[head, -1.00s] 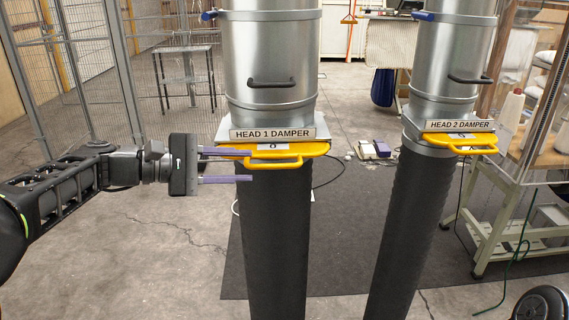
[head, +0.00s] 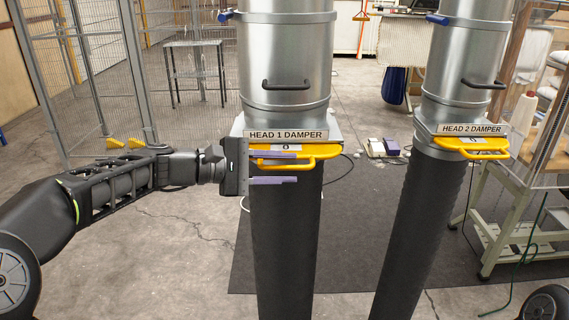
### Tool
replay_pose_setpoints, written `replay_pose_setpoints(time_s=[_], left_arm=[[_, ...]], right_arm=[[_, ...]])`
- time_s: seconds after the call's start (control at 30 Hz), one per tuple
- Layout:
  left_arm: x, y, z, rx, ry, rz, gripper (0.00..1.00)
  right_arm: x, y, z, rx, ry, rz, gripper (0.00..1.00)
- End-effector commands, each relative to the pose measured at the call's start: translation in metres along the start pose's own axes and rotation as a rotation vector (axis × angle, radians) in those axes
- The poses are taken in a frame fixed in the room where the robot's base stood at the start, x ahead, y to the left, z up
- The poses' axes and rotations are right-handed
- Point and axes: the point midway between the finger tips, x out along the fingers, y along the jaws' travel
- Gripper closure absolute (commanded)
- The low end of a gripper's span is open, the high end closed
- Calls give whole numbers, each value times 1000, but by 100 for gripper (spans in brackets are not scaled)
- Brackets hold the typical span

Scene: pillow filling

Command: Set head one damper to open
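The head 1 damper (head: 286,135) is a labelled collar between a silver duct and a dark hose. Its yellow slide plate (head: 325,150) has a loop handle (head: 300,163) at the front and a small tag marked "0". My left gripper (head: 284,168) comes in from the left with its two purple fingers apart, one above the other. The upper finger overlaps the left part of the yellow plate, and the lower finger is below the handle, in front of the hose. The handle's left end shows between them in height; I cannot tell the depth. My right gripper is not in view.
The head 2 damper (head: 472,130) with a similar yellow slide (head: 485,147) stands to the right. A wire cage (head: 90,80) is at the left back. A wheeled stand (head: 520,215) is at the right.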

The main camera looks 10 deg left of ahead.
Motion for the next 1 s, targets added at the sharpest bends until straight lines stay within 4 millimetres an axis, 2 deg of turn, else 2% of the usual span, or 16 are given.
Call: replay_pose_setpoints(time_s=[0.3,0.7,1.0], left_arm=[[4,0,0,1,0,0,67],[4,0,0,1,0,0,99],[4,0,0,1,0,0,100]], right_arm=[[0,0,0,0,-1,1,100],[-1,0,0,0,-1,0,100],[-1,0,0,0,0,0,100]])
